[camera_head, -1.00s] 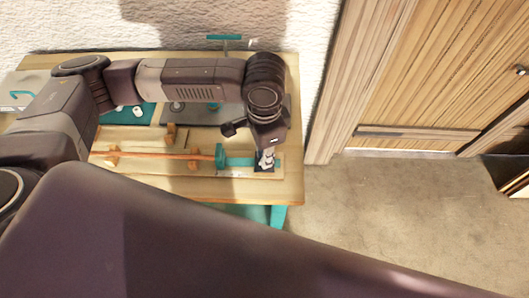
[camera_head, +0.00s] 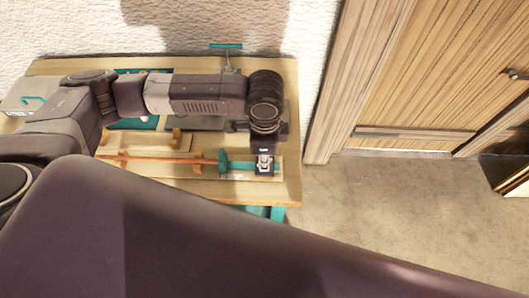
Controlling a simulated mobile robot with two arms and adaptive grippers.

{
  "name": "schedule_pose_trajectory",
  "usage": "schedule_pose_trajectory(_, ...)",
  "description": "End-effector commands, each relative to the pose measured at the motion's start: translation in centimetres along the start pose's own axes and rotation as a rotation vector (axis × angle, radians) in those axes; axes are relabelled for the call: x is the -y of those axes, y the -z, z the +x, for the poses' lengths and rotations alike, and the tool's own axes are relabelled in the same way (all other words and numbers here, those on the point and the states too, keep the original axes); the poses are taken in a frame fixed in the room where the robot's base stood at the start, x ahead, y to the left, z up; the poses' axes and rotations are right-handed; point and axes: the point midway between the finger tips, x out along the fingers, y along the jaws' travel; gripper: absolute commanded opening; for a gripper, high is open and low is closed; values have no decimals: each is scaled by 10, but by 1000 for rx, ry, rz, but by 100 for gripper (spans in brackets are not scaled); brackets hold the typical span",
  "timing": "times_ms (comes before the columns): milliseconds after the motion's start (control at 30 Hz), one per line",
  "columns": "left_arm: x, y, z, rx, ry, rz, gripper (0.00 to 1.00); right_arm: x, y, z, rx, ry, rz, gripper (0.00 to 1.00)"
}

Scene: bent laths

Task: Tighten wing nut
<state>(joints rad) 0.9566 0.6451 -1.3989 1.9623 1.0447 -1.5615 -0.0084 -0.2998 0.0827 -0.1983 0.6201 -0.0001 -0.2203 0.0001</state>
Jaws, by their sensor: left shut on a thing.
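A thin orange-brown lath (camera_head: 150,156) lies along a light wooden board on the workbench, between small wooden blocks. Its right end meets a teal clamp fixture (camera_head: 240,166) with a round teal end piece (camera_head: 223,161). My left gripper (camera_head: 265,166) points down over the right part of this teal fixture, with its light fingertips low at it. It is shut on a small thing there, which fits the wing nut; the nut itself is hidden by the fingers. My right gripper is not in view.
The wooden workbench (camera_head: 285,190) stands against a white wall. A grey case with a teal handle (camera_head: 32,101) is at its left end. A teal T-shaped stand (camera_head: 226,47) is at the back. Bare floor (camera_head: 385,220) and a wooden door (camera_head: 435,75) lie to the right.

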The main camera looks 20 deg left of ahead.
Motion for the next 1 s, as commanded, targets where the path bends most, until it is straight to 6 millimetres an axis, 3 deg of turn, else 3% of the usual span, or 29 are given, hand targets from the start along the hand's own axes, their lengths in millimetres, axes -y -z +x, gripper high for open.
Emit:
schedule_pose_trajectory(33,0,1,-6,-2,0,45,0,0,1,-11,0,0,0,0)
schedule_pose_trajectory(400,1,1,-5,-2,2,378,0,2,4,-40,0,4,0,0)
schedule_pose_trajectory(1000,1,2,-2,-4,5,654,0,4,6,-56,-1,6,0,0)
